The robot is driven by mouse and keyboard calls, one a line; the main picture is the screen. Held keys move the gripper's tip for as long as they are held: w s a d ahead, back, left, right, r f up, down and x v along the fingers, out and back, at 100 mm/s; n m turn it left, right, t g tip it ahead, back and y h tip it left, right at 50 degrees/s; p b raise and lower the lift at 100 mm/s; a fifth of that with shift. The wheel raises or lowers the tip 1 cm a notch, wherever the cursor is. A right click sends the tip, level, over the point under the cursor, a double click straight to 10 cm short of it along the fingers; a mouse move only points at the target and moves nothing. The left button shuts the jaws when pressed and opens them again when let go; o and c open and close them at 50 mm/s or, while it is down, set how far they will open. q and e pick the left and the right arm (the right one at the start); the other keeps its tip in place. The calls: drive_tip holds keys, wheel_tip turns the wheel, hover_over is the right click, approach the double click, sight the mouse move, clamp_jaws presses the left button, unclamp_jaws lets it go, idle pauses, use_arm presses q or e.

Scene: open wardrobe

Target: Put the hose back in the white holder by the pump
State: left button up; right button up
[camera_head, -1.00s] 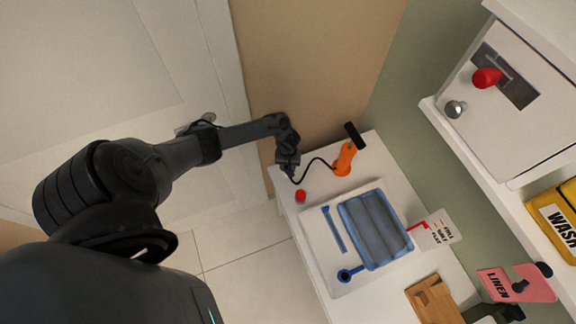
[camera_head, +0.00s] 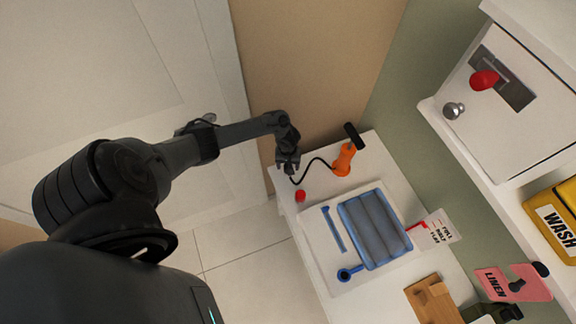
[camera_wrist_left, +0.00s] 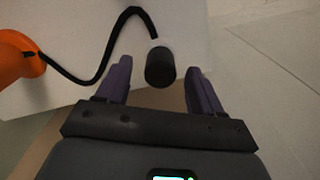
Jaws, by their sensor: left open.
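The orange pump (camera_head: 344,160) with a black handle stands on the white shelf top near the wall. It also shows at the left edge of the left wrist view (camera_wrist_left: 16,58). A thin black hose (camera_head: 316,162) runs from it towards my left gripper (camera_head: 287,165). In the left wrist view the hose (camera_wrist_left: 97,76) curves to a thick black end piece (camera_wrist_left: 160,67) with a pale collar. My left gripper (camera_wrist_left: 162,85) is open, and the end piece lies between its fingers without visible grip. I cannot make out the white holder against the white surface.
A red knob (camera_head: 300,196) is near the shelf's front edge. A blue ribbed pad (camera_head: 374,229) on a white board, a white tag (camera_head: 437,229) and a wooden piece (camera_head: 433,300) lie further along. A white cabinet (camera_head: 520,90) stands at the right.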

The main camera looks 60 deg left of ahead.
use_arm(q)
wheel_tip(320, 180, up, 9)
drive_tip(key=p, duration=0.2)
drive_tip(key=shift+f+p, duration=0.15)
drive_tip(key=shift+p, duration=0.25)
